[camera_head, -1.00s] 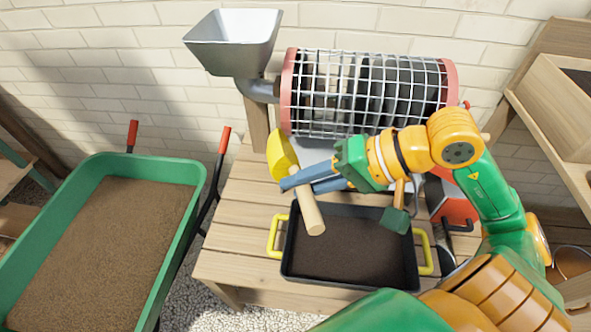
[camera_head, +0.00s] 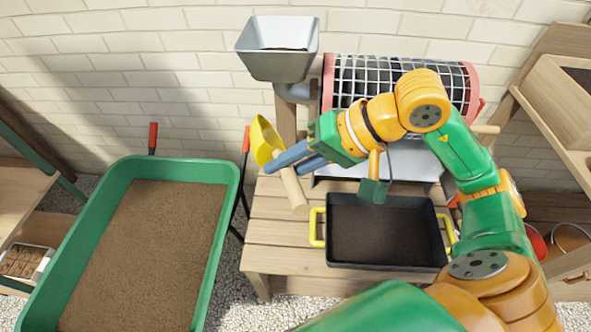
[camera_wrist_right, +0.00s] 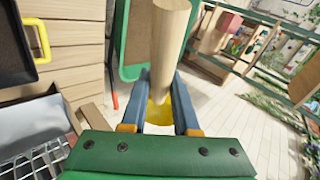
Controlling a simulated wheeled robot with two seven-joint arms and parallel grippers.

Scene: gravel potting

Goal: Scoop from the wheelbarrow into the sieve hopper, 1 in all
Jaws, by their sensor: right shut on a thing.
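My right gripper (camera_head: 287,158) is shut on the yellow scoop (camera_head: 264,141), which has a wooden handle (camera_head: 294,189). It holds the scoop above the left part of the bench, left of the black tray. In the right wrist view the wooden handle (camera_wrist_right: 170,38) rises between the fingers, with a yellow part of the scoop below. What the scoop holds cannot be seen. The green wheelbarrow (camera_head: 233,190), with brown material in it, stands at the left. The grey sieve hopper (camera_head: 275,61) stands behind and above the scoop, with some dark material showing inside. My left gripper is out of view.
The sieve drum (camera_head: 345,72), a wire cage with pink end rings, is right of the hopper. A black tray (camera_head: 386,268) with yellow handles and dark soil sits on the wooden bench (camera_head: 262,233). Wooden shelving (camera_head: 560,100) stands at the right.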

